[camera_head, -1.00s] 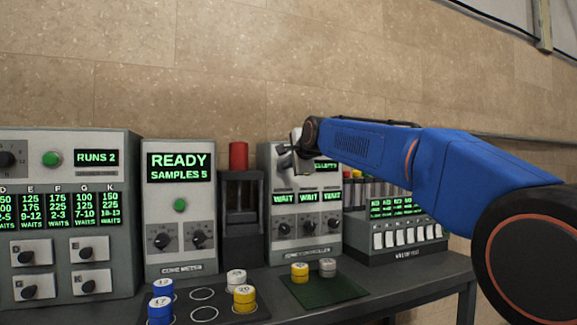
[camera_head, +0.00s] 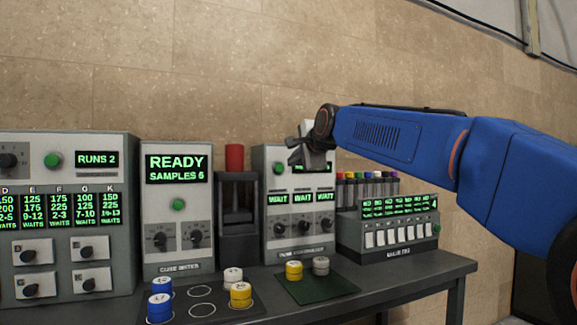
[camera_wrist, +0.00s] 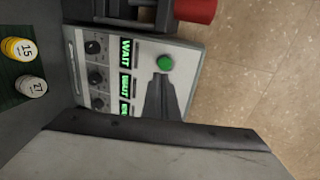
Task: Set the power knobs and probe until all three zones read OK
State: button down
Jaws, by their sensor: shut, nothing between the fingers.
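The zone controller (camera_head: 262,245) stands at the right of the cure meter, with three zone displays (camera_head: 303,198) that all read WAIT. Its three power knobs (camera_head: 303,227) sit in a row below them and also show in the wrist view (camera_wrist: 96,76). A green button (camera_head: 279,168) is on the controller's upper face. My gripper (camera_head: 297,150) is in front of that upper face and partly hides the top display. In the wrist view my shut, empty gripper (camera_wrist: 163,77) points at the green button (camera_wrist: 165,64), close to it; contact cannot be told.
The cure meter (camera_head: 150,255) reads READY and a sample count. A red-topped press (camera_head: 235,158) stands between it and the controller. Yellow (camera_head: 293,271) and grey (camera_head: 321,266) pucks rest on a green mat (camera_head: 320,291). A keyed unit with vials (camera_head: 388,250) stands right.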

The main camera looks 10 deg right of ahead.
jog(key=shift+v, duration=1.8)
jog(key=s+d+f+n+g+h, duration=0.1)
jog(key=s+d+f+n+g, duration=0.2)
jog(key=s+f, duration=1.1)
jog(key=s+d+f+n+g+h, duration=0.1)
jog(key=s+d+f+n+g, duration=0.2)
jog(key=s+f+n, duration=0.4)
jog(key=s+d+f+n+g+h, duration=0.1)
jog(key=s+d+f+n+g, duration=0.2)
jog(key=s+f, duration=1.8)
notch_tip(320, 180, down, 8)
jog(key=d+n, duration=0.1)
jog(key=n, duration=0.1)
jog(key=shift+s+n, duration=0.15)
jog(key=shift+n, duration=0.15)
jog(key=shift+f, duration=0.1)
